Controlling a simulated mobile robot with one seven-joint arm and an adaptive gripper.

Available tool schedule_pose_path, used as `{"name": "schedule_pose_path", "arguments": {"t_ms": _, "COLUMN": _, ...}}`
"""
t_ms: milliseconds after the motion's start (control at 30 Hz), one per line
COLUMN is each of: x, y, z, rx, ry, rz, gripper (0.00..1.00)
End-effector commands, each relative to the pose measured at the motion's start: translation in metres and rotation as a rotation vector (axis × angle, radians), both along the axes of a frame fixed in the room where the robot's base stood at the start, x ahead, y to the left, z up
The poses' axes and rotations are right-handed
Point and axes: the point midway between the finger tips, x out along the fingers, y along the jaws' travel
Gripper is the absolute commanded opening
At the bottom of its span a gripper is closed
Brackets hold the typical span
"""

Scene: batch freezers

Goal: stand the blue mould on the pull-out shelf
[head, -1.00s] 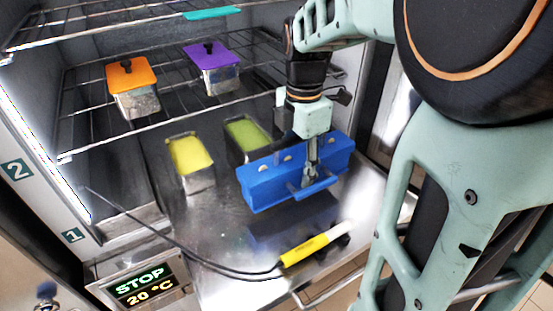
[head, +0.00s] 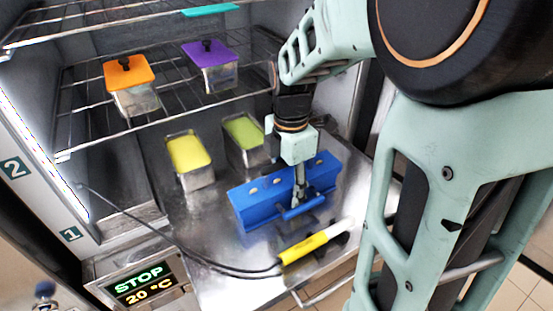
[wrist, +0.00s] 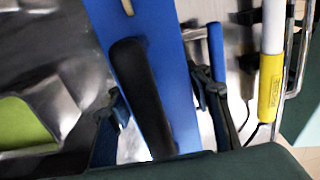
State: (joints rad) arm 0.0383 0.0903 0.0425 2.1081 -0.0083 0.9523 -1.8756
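The blue mould (head: 262,207) is a long blue block with pale round spots on top and a bar handle on its near side. It is upright over the pull-out shelf (head: 215,270), resting on it or just above; I cannot tell which. My gripper (head: 300,190) comes down from above at the mould's middle, one finger in front of it. In the wrist view the blue mould (wrist: 152,30) passes between the two fingers of my gripper (wrist: 160,105), which appear closed on its sides. A black elongated part lies over its top there.
A yellow probe (head: 305,248) with a black cable lies on the shelf in front of the mould. Yellow-filled (head: 188,152) and green-filled (head: 245,132) tins stand behind. Orange-lidded (head: 130,75) and purple-lidded (head: 210,55) tins stand on the wire rack above.

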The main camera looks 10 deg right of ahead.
Motion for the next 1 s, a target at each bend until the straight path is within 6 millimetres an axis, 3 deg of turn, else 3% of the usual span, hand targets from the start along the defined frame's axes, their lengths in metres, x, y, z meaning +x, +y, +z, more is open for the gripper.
{"name": "schedule_pose_path", "arguments": {"t_ms": 100, "x": 0.0, "y": 0.0, "z": 0.0, "rx": 0.0, "ry": 0.0, "rz": 0.0, "gripper": 0.59}}
{"name": "schedule_pose_path", "arguments": {"t_ms": 467, "x": 0.0, "y": 0.0, "z": 0.005, "rx": -0.001, "ry": -0.001, "rz": 0.0, "gripper": 0.59}}
{"name": "schedule_pose_path", "arguments": {"t_ms": 1000, "x": 0.002, "y": 0.0, "z": 0.105, "rx": 0.0, "ry": -0.003, "rz": 0.0, "gripper": 0.59}}
